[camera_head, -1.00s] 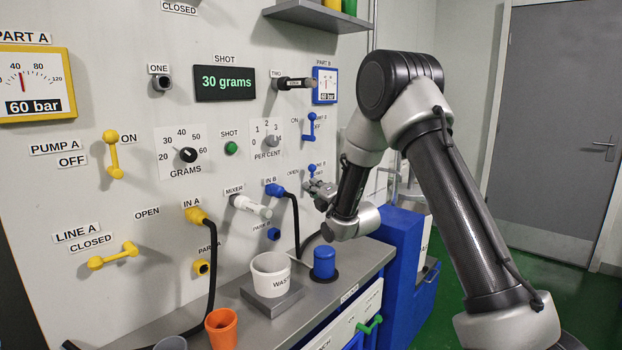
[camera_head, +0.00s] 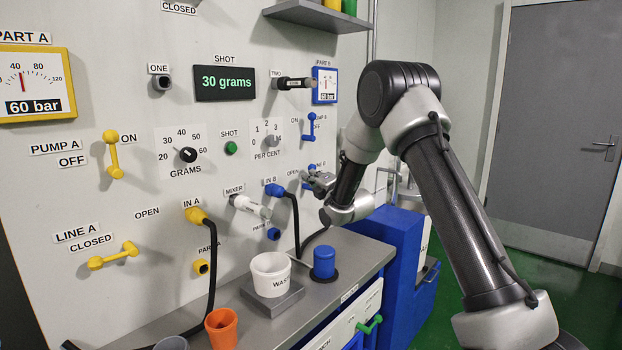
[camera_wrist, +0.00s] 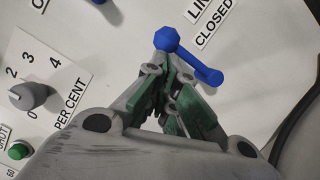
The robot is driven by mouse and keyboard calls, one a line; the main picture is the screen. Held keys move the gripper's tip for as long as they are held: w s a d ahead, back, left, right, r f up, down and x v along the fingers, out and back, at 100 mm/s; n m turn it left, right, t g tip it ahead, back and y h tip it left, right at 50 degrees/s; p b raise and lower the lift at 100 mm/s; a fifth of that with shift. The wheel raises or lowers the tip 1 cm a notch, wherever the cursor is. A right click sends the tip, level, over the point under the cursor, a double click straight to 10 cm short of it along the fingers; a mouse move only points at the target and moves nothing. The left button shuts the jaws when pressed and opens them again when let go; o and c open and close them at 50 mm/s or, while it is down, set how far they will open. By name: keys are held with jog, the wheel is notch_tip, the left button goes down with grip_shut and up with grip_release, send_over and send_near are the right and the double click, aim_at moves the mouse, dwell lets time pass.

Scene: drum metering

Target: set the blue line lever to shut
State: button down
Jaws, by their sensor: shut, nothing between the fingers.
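The blue line lever (camera_wrist: 190,57) shows in the wrist view just beyond my fingertips. Its larger faceted end is near the fingertips and its bar slants down and right from it, away from the "CLOSED" label (camera_wrist: 213,25). In the head view the lever (camera_head: 311,167) is mostly hidden behind my gripper. My gripper (camera_wrist: 168,70) is shut and empty, its tips close to the lever's larger end; I cannot tell whether they touch it. In the head view my gripper (camera_head: 318,181) is close to the wall panel, right of the "OPEN" label (camera_head: 293,173).
A blue pump lever (camera_head: 310,127) is above my gripper. A white waste cup (camera_head: 271,272) and a blue cylinder (camera_head: 324,262) stand on the bench below.

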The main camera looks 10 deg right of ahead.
jog(key=shift+w+d+r+m+h, duration=0.3)
jog(key=shift+d+r+m, duration=0.1)
jog(key=shift+m, duration=0.6)
jog(key=w+d+f+m+g, duration=0.2)
jog(key=w+d+m+g, duration=0.2)
jog(key=d+m, duration=0.3)
jog(key=shift+w+f+m, duration=0.15)
jog(key=shift+w+m, duration=0.4)
jog(key=shift+m, duration=1.65)
jog(key=shift+w+d+f, duration=0.1)
jog(key=shift+d+f, duration=0.05)
